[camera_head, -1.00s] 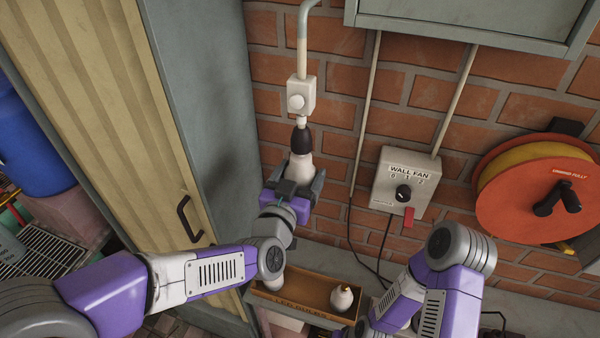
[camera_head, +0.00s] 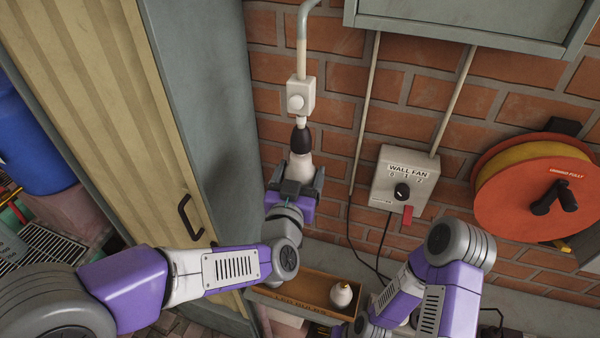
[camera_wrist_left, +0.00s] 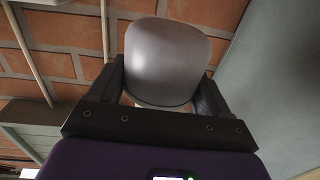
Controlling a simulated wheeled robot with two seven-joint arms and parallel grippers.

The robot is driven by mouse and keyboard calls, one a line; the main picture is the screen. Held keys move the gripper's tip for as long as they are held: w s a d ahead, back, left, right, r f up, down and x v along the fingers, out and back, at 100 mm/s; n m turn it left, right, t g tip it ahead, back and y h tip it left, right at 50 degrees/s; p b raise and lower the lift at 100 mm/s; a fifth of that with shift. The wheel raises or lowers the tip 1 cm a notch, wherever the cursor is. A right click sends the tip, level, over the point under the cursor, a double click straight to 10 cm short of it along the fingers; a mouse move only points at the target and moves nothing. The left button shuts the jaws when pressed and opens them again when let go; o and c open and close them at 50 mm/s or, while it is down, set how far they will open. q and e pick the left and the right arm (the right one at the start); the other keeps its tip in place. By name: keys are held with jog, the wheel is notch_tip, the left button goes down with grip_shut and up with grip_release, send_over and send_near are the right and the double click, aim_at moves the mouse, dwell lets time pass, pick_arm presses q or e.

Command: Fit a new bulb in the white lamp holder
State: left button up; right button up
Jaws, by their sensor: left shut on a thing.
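The white lamp holder (camera_head: 301,121) hangs on the brick wall below a white box with a round knob (camera_head: 297,102). Directly under it is a dark tapered collar (camera_head: 301,138); I cannot tell whether this belongs to the holder or the bulb. My left gripper (camera_head: 298,174) is below, pointing up, shut on a white bulb (camera_head: 301,163) in line with the holder. In the left wrist view, the bulb's rounded grey-white body (camera_wrist_left: 166,58) sits between the two dark fingers. The collar meets the holder, but seating is unclear. My right gripper is out of sight.
A brown tray (camera_head: 300,287) below holds another white bulb (camera_head: 342,294). To the right are a wall fan switch (camera_head: 402,185) and an orange reel (camera_head: 530,200). A grey-sided cabinet (camera_head: 200,110) stands close on the left.

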pick_arm(q)
jog(key=shift+r+n+y+p, duration=0.1)
jog(key=shift+n+y+p, duration=0.3)
jog(key=shift+n+y, duration=0.55)
jog(key=o, duration=1)
jog(key=shift+y, duration=0.25)
jog(key=s+b, duration=0.1)
jog(key=s, duration=0.7)
jog(key=w+a+f+g+b, duration=0.2)
jog(key=f+g+b, duration=0.15)
jog(key=f, duration=1.25)
jog(key=w+a+f+g+b, duration=0.2)
jog(key=a+f+g, duration=0.15)
jog(key=f, duration=1.25)
jog(key=s+a+f+n+g+h+b, duration=0.1)
jog(key=s+a+f+g+b, duration=0.1)
jog(key=s+f+g, duration=0.3)
jog(key=s+a+f+n+g+h+b, duration=0.1)
jog(key=s+f+g, duration=0.4)
jog(key=s+f, duration=0.8)
notch_tip(320, 180, down, 8)
jog(key=shift+a+f+n+h+b, duration=0.1)
jog(key=shift+a+n+h+b, duration=0.2)
jog(key=shift+a+n+b, duration=0.55)
